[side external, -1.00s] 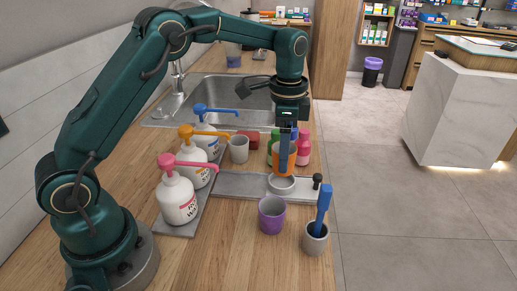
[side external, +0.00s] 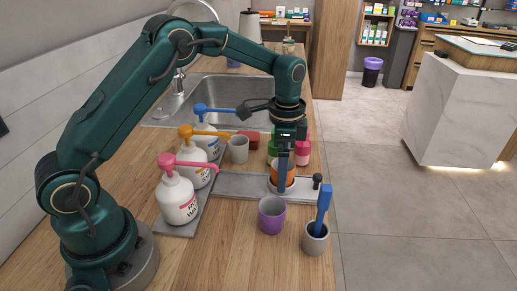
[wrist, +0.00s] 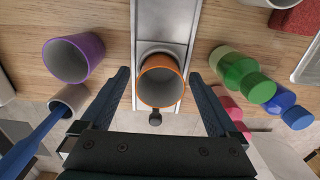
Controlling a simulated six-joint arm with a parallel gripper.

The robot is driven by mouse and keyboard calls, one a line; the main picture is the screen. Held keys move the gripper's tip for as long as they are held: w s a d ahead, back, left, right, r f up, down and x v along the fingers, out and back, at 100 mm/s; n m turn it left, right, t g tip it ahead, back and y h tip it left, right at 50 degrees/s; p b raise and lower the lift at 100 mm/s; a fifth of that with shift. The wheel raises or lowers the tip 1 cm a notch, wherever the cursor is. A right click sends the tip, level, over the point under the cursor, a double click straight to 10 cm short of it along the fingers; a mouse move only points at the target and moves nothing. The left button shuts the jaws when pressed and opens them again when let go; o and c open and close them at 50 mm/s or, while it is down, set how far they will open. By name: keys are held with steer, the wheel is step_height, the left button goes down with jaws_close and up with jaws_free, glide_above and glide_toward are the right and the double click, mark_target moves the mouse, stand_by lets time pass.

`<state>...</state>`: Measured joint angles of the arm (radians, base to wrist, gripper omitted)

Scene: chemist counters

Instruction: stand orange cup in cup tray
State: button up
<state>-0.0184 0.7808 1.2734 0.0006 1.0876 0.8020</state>
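The orange cup (side external: 289,176) stands in the round holder of the grey cup tray (side external: 240,185) in the side view. In the wrist view the orange cup (wrist: 160,82) looks upright at the end of the tray (wrist: 165,25), and I see into its grey inside. My gripper (wrist: 159,80) is open, with a finger on each side of the cup and a visible gap on both sides. In the side view my gripper (side external: 282,168) is low over the cup, and one finger hides part of it.
A purple cup (side external: 271,215) and a grey cup (side external: 315,240) with a blue handle stand in front. A light cup (side external: 238,149) stands behind the tray. Pump bottles (side external: 177,200) stand left. Green (wrist: 240,70) and pink bottles (side external: 302,152) are close beside my gripper.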

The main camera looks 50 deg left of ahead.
steer(key=s+r+n+t, duration=0.2)
steer(key=s+r, duration=0.2)
steer(key=r, duration=1.3)
steer(key=s+f+n+t, duration=0.1)
steer(key=s+f+n, duration=0.1)
steer(key=s, duration=0.6)
steer(key=s+f+n+t, duration=0.2)
steer(key=s+n, duration=0.3)
steer(key=s, duration=0.3)
steer(key=shift+d+f+t, duration=0.3)
steer(key=shift+f, duration=0.2)
